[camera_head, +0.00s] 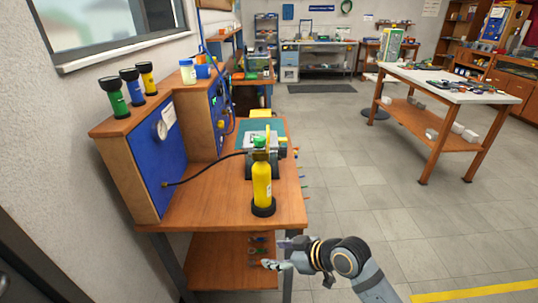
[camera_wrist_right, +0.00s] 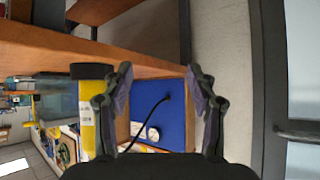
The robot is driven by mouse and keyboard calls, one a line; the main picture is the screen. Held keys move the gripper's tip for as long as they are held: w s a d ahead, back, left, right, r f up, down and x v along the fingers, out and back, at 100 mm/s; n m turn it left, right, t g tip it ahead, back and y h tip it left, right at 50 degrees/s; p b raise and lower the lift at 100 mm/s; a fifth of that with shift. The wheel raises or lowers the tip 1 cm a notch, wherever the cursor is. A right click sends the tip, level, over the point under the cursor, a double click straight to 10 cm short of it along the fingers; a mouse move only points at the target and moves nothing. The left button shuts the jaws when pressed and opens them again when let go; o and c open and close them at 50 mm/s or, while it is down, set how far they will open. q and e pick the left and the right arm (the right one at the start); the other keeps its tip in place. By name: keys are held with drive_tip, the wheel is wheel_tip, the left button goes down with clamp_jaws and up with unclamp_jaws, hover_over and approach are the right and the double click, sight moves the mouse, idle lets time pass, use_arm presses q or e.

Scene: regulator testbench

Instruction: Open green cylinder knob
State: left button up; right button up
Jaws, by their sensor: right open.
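A yellow cylinder (camera_head: 262,185) stands upright in a black base near the front edge of the workbench. A small green knob-like part (camera_head: 259,142) shows at its top. A green cylinder (camera_head: 115,97) with a black top stands on the wooden panel box at left. My right gripper (camera_head: 278,253) is open and empty in front of the bench, below its top and apart from these cylinders. In the right wrist view, the gripper (camera_wrist_right: 160,72) has spread fingers. The yellow cylinder (camera_wrist_right: 88,125) appears inverted beside the left finger, partly hidden by it. My left gripper is out of view.
Blue (camera_head: 133,88) and yellow (camera_head: 148,78) black-topped cylinders stand by the green one. A black hose (camera_head: 205,168) runs from the blue panel (camera_head: 158,165) toward the equipment behind the upright cylinder. The bench top (camera_head: 215,205) is clear at left. Open floor lies to the right.

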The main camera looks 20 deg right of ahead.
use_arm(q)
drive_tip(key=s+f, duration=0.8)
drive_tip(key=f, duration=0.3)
use_arm(e)
drive_tip(key=w+d+r+n+t+y, duration=0.1)
drive_tip(key=w+d+r+t+y, duration=0.15)
drive_tip(key=w+r, duration=0.6)
drive_tip(key=m+t+y, duration=0.1)
drive_tip(key=t+y, duration=0.1)
drive_tip(key=t, duration=0.2)
approach(266, 142)
drive_tip(key=r, duration=0.1)
drive_tip(key=shift+h, duration=0.35)
drive_tip(key=p+x, duration=0.2)
drive_tip(key=x, duration=0.3)
drive_tip(key=p+x, duration=0.2)
drive_tip(key=x, duration=0.4)
drive_tip(key=shift+s+a, duration=0.25)
drive_tip(key=shift+w+a+f, duration=0.1)
drive_tip(key=shift+w+a, duration=0.05)
drive_tip(key=shift+w, duration=0.05)
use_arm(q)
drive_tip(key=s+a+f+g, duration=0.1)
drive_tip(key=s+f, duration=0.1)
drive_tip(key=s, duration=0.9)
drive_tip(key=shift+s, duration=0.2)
